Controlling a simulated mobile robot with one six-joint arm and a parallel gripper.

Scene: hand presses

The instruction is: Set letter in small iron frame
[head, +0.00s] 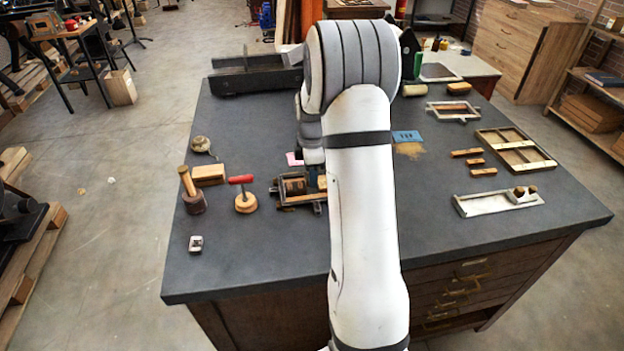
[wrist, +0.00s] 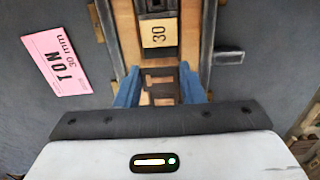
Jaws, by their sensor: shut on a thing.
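The small iron frame (head: 300,205) lies on the dark bench, left of my arm, with wooden blocks inside. In the wrist view its iron side (wrist: 209,40) runs beside wooden pieces. My gripper (wrist: 160,92) has its blue fingers low over the frame's inner gap, shut on a dark brown letter block (wrist: 161,76). The letter is between the wooden pieces, just below a wooden block marked 30 (wrist: 159,33). Whether it rests on the bottom cannot be told.
A larger framed tray (head: 515,150) and a white tray (head: 497,203) lie right. The bench front is clear.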

